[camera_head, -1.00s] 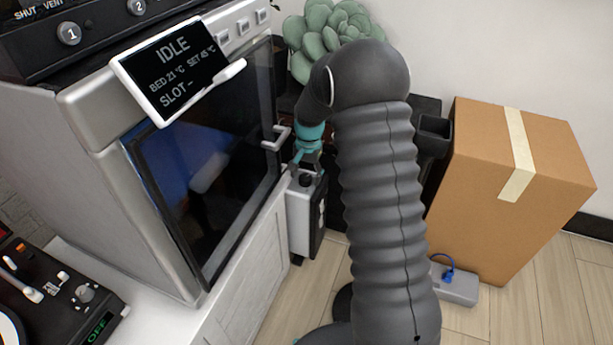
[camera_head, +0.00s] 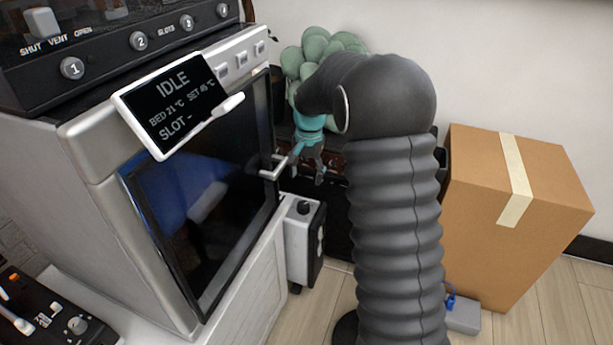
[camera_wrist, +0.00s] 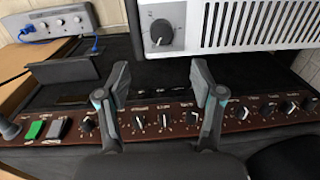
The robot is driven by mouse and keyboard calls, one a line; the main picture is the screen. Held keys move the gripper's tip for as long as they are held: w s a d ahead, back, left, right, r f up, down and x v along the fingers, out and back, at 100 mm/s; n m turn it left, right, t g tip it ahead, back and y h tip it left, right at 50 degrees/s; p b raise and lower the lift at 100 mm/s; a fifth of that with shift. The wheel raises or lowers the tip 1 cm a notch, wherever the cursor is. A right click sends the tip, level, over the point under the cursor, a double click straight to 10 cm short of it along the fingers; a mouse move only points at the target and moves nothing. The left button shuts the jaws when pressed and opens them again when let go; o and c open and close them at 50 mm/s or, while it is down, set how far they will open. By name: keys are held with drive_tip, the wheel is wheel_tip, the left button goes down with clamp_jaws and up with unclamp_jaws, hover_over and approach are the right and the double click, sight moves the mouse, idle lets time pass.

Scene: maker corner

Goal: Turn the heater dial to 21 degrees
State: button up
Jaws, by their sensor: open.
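The heater (camera_head: 300,245) is a small white unit with a dark side, low beside the cabinet. Its black dial (camera_head: 304,207) is on top. In the wrist view the heater's dial (camera_wrist: 161,31) sits on a pale plate left of a slotted grille (camera_wrist: 255,25). A pale pointer line shows on the dial, but I cannot read any degree marks. My gripper (camera_head: 308,165) is open and empty, above and apart from the dial in the head view. In the wrist view my gripper (camera_wrist: 160,75) has its fingers spread, with the dial beyond their tips.
A brown panel with several knobs (camera_wrist: 140,121) lies behind my fingers. An oven-like machine (camera_head: 205,200) with a protruding door handle (camera_head: 272,170) stands left of the heater. A cardboard box (camera_head: 515,220) and a power strip (camera_head: 463,318) are at right. A plant (camera_head: 320,50) is behind.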

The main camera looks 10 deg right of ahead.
sight(304, 205)
drive_tip(key=f+n+b, duration=0.3)
drive_tip(key=f+n, duration=0.1)
drive_tip(key=n, duration=0.2)
drive_tip(key=f+n+b, duration=0.3)
drive_tip(key=f+n, duration=0.1)
drive_tip(key=n, duration=0.2)
drive_tip(key=f+n+h+b, duration=0.1)
drive_tip(key=f+n+b, duration=0.2)
drive_tip(key=n, duration=0.4)
drive_tip(key=shift+w+a+f, duration=0.25)
drive_tip(key=shift+f, duration=0.3)
idle(0.4)
